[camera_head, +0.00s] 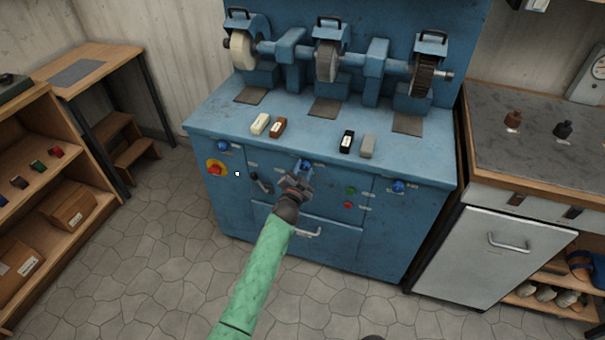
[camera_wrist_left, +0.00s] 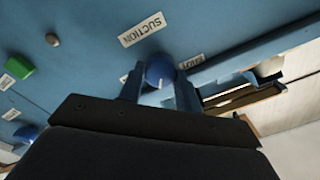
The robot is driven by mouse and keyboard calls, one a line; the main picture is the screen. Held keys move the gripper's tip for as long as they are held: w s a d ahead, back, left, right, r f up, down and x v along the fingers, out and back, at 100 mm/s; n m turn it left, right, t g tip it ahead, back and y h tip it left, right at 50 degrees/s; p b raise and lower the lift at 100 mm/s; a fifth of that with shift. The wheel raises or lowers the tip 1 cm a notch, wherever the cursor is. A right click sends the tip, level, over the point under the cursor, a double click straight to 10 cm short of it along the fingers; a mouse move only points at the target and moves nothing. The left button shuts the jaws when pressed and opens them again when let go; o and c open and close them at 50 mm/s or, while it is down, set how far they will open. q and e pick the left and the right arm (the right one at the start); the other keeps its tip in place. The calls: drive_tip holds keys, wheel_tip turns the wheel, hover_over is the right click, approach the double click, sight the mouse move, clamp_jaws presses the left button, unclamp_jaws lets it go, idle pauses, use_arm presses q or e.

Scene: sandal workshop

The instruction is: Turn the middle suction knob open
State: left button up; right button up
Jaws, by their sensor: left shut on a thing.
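The middle suction knob (camera_head: 306,164) is a blue round knob on the front panel of the blue machine (camera_head: 235,205), just under its top edge. My left gripper (camera_head: 302,178) reaches it from below and is shut on it. In the left wrist view the blue knob (camera_wrist_left: 160,72) sits between the two fingers of the gripper (camera_wrist_left: 158,90). A "SUCTION" label (camera_wrist_left: 141,29) and a "SHUT" label (camera_wrist_left: 191,62) show near it. The knob's pointer is hidden, so its turn cannot be told. My right gripper is not in view.
Another blue knob (camera_head: 398,186) is on the panel at right. A red-yellow switch (camera_head: 215,168), a black lever (camera_head: 262,186), a green button (camera_head: 350,190) and a red button (camera_head: 347,205) are nearby. A drawer handle (camera_head: 307,232) is below my gripper.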

use_arm(q)
drive_tip(key=m+b, duration=0.1)
drive_tip(key=m, duration=0.3)
drive_tip(key=m+b, duration=0.1)
drive_tip(key=m, duration=0.3)
drive_tip(key=shift+f+m+b, duration=0.2)
drive_tip(key=shift+m+b, duration=0.1)
drive_tip(key=shift+m+h, duration=0.3)
drive_tip(key=shift+m, duration=1.4)
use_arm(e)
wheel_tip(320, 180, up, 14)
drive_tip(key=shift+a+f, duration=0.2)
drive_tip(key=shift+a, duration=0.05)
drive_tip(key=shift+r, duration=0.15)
use_arm(q)
drive_tip(key=o, duration=1)
drive_tip(key=shift+s, duration=0.15)
drive_tip(key=shift+s+a+b, duration=0.15)
drive_tip(key=shift+s+b, duration=0.15)
drive_tip(key=shift+b, duration=0.05)
drive_tip(key=b+v, duration=0.1)
drive_tip(key=v, duration=0.6)
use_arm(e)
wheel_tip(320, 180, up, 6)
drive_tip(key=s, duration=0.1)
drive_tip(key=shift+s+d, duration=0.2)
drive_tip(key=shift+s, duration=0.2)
use_arm(q)
drive_tip(key=shift+w, duration=0.1)
